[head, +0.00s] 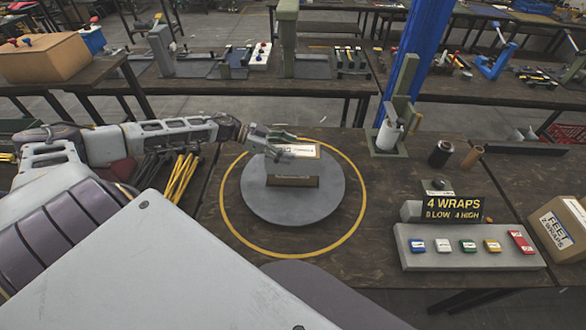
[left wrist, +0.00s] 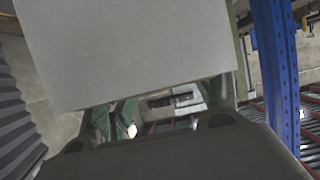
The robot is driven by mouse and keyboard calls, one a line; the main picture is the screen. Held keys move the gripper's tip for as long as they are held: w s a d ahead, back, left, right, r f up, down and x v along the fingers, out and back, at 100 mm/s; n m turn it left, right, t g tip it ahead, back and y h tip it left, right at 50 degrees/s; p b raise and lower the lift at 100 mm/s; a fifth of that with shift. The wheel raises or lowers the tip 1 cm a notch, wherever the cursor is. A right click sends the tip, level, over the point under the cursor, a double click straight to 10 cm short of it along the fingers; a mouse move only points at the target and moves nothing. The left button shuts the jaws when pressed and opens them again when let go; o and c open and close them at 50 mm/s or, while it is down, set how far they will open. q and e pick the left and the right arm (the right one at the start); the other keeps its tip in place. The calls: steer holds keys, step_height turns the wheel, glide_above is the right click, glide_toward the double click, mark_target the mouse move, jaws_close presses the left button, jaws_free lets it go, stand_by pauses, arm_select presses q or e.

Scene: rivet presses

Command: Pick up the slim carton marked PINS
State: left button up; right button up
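A brown carton (head: 292,182) with a white label on top stands on a round grey turntable (head: 262,205). Its print is too small to read, so I cannot tell whether it says PINS. My left gripper (head: 288,146) reaches in from the left, at the carton's top, and partly covers it. I cannot tell whether it touches. In the left wrist view, the left gripper's fingers (left wrist: 165,108) stand apart with a gap between them. A flat grey panel (left wrist: 135,50) fills the upper part of that view; I cannot tell what it is. My right gripper is not in view.
A yellow ring (head: 357,215) surrounds the turntable. A green press (head: 398,110) stands behind right. At right are a button panel (head: 470,261), a sign reading 4 WRAPS (head: 454,209) and a FEET box (head: 560,228). Yellow rods (head: 180,178) lie left, near my arm.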

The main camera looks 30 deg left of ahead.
arm_select(q)
steer(key=shift+s+f, duration=0.1)
steer(key=shift+f, duration=0.1)
jaws_close()
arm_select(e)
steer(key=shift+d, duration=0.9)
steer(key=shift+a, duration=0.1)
arm_select(q)
steer(key=shift+r, duration=0.65)
steer(key=r, duration=0.3)
steer(key=r+p, duration=0.1)
steer(key=r, duration=0.3)
steer(key=shift+w, duration=0.2)
steer(key=shift+r+p, duration=0.3)
steer(key=shift+r, duration=0.75)
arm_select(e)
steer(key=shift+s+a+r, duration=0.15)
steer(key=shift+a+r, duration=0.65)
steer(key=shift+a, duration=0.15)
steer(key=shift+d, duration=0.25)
